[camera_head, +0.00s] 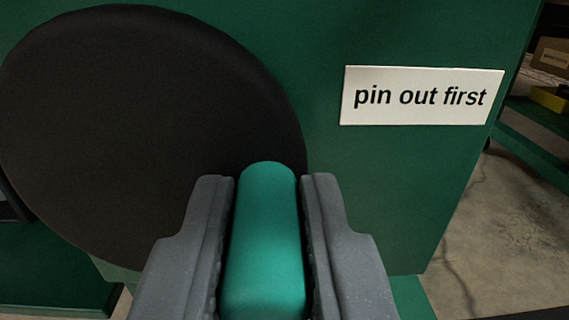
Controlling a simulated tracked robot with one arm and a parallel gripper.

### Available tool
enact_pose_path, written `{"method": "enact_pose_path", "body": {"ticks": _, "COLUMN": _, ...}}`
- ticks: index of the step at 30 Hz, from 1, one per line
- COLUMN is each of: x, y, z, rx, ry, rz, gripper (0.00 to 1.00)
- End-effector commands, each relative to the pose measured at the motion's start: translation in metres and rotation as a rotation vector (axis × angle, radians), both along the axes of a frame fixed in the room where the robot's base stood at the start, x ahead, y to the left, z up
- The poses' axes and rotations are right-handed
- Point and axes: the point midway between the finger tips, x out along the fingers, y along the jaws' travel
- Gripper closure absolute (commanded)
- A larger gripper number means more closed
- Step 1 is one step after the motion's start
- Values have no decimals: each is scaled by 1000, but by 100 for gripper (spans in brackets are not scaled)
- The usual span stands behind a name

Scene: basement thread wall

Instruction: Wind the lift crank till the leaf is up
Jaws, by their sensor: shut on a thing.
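My gripper (268,185) is at the bottom middle, with its two grey fingers closed on both sides of a teal crank handle (266,235). The handle is a rounded cylinder pointing away from me. Behind it is a large black disc (140,110) in front of a green panel (400,180). How the handle joins the disc is hidden. The leaf cannot be made out in this view.
A white sign (422,96) reading "pin out first" is on the green panel, right of the disc. Cracked concrete floor (500,220) shows at the right. A cardboard box (553,57) and a yellow item (550,98) sit on green shelving at the far right.

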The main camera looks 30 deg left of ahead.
Motion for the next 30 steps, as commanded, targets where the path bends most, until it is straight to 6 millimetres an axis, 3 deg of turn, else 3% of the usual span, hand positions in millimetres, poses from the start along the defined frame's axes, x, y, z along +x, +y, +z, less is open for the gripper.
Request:
{"method": "enact_pose_path", "body": {"ticks": 5, "x": 0, "y": 1, "z": -2, "rx": 0, "ry": -1, "rz": 0, "gripper": 100}}
{"method": "enact_pose_path", "body": {"ticks": 15, "x": -15, "y": 22, "z": -37, "rx": -3, "ry": 6, "rz": 12, "gripper": 100}}
{"method": "enact_pose_path", "body": {"ticks": 23, "x": -16, "y": 27, "z": -35, "rx": -1, "ry": 2, "rz": 19, "gripper": 100}}
{"method": "enact_pose_path", "body": {"ticks": 24, "x": -16, "y": 27, "z": -35, "rx": 0, "ry": 0, "rz": 20, "gripper": 71}}
{"method": "enact_pose_path", "body": {"ticks": 25, "x": -16, "y": 27, "z": -34, "rx": 0, "ry": 0, "rz": 20, "gripper": 62}}
{"method": "enact_pose_path", "body": {"ticks": 30, "x": -14, "y": 24, "z": -33, "rx": 1, "ry": -3, "rz": 13, "gripper": 60}}
